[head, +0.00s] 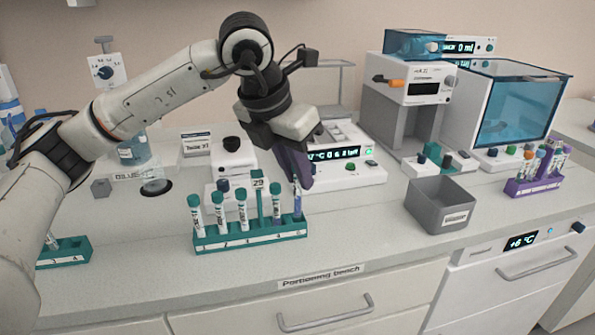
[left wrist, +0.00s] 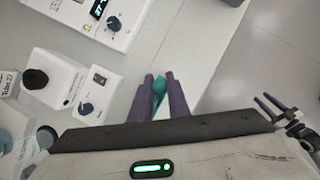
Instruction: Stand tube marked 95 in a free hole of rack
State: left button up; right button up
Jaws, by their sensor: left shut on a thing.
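My left gripper (head: 297,170) points down over the right end of a teal rack (head: 250,240) and is shut on a tube (head: 298,203) with blue-violet content. The tube's lower part is at the rack's right-end hole; how deep it sits cannot be told. In the left wrist view its teal cap (left wrist: 160,84) is between the purple fingers (left wrist: 160,95). Its mark is not readable. Several teal-capped tubes (head: 219,210) stand in the rack, by a sign reading 29 (head: 258,182). My right gripper (left wrist: 268,103) shows small in the left wrist view, fingers apart, empty.
Another teal rack (head: 66,252) is at the left, partly behind my arm. A grey bin (head: 440,208) and a purple rack (head: 533,186) with tubes stand to the right. White devices (head: 345,155) stand behind. The bench front is clear.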

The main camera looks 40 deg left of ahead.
pick_arm(q)
jog(key=shift+f, duration=0.2)
jog(key=shift+f+b, duration=0.45)
jog(key=shift+b, duration=0.15)
dwell(0.4)
jog(key=shift+f+b, duration=0.55)
jog(key=shift+f, duration=0.05)
jog(key=o, duration=0.9)
jog(key=shift+c, duration=0.2)
